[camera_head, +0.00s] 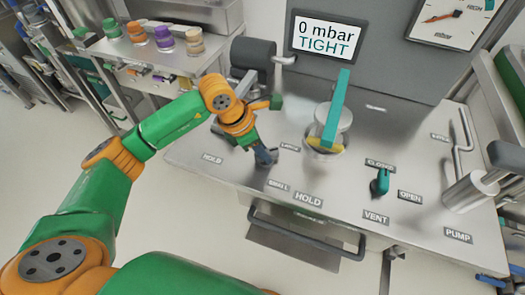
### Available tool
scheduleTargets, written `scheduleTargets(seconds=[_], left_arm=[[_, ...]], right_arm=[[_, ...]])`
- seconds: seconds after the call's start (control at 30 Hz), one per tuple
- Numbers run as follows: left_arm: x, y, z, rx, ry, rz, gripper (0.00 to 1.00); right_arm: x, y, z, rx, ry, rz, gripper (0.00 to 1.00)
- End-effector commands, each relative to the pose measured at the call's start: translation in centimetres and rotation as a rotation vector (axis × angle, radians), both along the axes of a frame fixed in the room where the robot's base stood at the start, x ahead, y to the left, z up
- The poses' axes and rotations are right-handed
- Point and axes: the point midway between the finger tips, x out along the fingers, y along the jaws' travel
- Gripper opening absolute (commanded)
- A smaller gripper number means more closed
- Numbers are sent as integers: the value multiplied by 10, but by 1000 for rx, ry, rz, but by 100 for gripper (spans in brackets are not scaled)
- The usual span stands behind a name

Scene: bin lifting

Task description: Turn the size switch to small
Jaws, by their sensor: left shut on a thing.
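My left gripper (265,157) is at the left part of the steel worktop, pointing down. It is shut on the size switch, which its fingers almost wholly hide, so I cannot tell the switch's exact angle. A label that seems to read LARGE (289,147) is just right of the fingers and above. A label that seems to read SMALL (278,184) is just below them. My right gripper is not in view.
The worktop (225,175) also carries a cylinder with a tall teal bar (337,105) and a teal valve handle (381,182) near the CLOSED label. A screen (326,38) reads 0 mbar TIGHT. A dark padded handle (253,55) stands behind my gripper. A front rail (305,235) juts out.

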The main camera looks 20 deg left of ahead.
Motion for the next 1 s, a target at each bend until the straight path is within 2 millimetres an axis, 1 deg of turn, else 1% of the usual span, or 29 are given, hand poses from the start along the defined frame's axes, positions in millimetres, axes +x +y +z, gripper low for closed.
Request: scheduleTargets(seconds=[0.03, 0.2, 0.5, 0.73, 1.0], left_arm=[[1, 0, -3, -1, -4, -26, 0], [2, 0, -4, -1, -4, -168, 0], [3, 1, -3, -1, -2, -453, 0], [5, 1, -1, -2, -1, -672, 0], [6, 0, 0, -1, 0, -928, 0]], right_arm=[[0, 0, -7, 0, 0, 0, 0], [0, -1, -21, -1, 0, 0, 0], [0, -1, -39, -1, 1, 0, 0], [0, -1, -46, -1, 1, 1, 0], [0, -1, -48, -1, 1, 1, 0]])
